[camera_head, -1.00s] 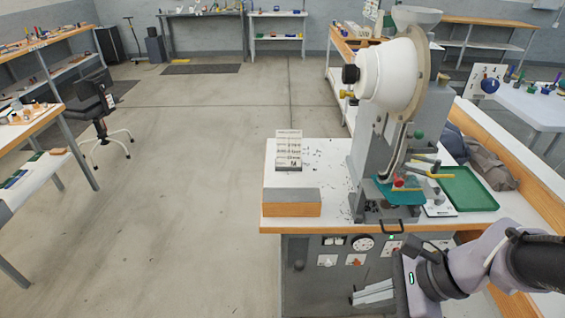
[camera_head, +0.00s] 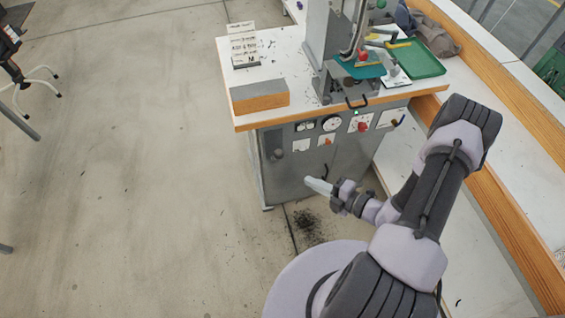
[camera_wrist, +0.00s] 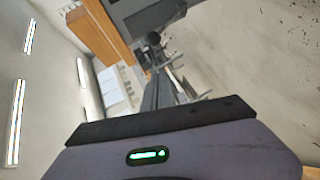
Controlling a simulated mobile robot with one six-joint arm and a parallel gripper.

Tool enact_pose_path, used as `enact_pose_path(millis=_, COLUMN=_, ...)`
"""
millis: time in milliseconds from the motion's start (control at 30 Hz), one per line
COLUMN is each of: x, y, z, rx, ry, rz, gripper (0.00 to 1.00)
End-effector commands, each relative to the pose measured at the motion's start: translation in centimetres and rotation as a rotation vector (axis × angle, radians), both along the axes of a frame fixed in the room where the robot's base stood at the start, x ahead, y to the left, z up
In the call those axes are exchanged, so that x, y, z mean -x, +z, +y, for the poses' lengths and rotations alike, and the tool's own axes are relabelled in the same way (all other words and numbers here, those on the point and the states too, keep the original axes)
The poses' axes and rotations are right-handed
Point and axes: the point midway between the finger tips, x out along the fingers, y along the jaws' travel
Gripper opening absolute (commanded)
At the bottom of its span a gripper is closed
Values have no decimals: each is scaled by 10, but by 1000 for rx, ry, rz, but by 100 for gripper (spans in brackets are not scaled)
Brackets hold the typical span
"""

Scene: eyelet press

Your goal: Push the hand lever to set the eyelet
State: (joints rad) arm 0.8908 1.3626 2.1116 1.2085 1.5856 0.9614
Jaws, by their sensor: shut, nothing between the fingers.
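The eyelet press (camera_head: 322,40) stands on the bench in the head view, its upper part cut off by the top edge. A red knob (camera_head: 363,57) shows at its front near a teal plate (camera_head: 358,71). Yellow-tipped handles (camera_head: 396,43) show just right of the press; I cannot tell which part is the hand lever. My gripper (camera_head: 318,186) is shut and empty. It points left in front of the cabinet, below the bench top and apart from the press. In the wrist view the gripper housing (camera_wrist: 175,150) fills the bottom.
The bench's wooden front edge (camera_head: 330,110) lies above my gripper. A grey-topped wooden block (camera_head: 260,95), a stack of labelled cards (camera_head: 243,45) and a green tray (camera_head: 415,60) stand on it. The cabinet front (camera_head: 300,160) is close behind my gripper. Open floor lies to the left.

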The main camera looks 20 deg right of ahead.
Motion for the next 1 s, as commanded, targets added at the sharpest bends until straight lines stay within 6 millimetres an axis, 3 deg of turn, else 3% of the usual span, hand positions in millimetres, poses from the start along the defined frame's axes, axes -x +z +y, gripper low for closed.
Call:
enact_pose_path(millis=167, x=-7, y=-3, z=7, rx=1, ry=8, rz=0, gripper=0)
enact_pose_path(millis=600, x=-76, y=-29, z=63, rx=3, ry=10, rz=-2, gripper=0)
enact_pose_path(millis=800, x=-105, y=-38, z=56, rx=4, ry=7, rz=-4, gripper=0)
enact_pose_path(millis=1000, x=-114, y=-39, z=55, rx=2, ry=5, rz=-2, gripper=0)
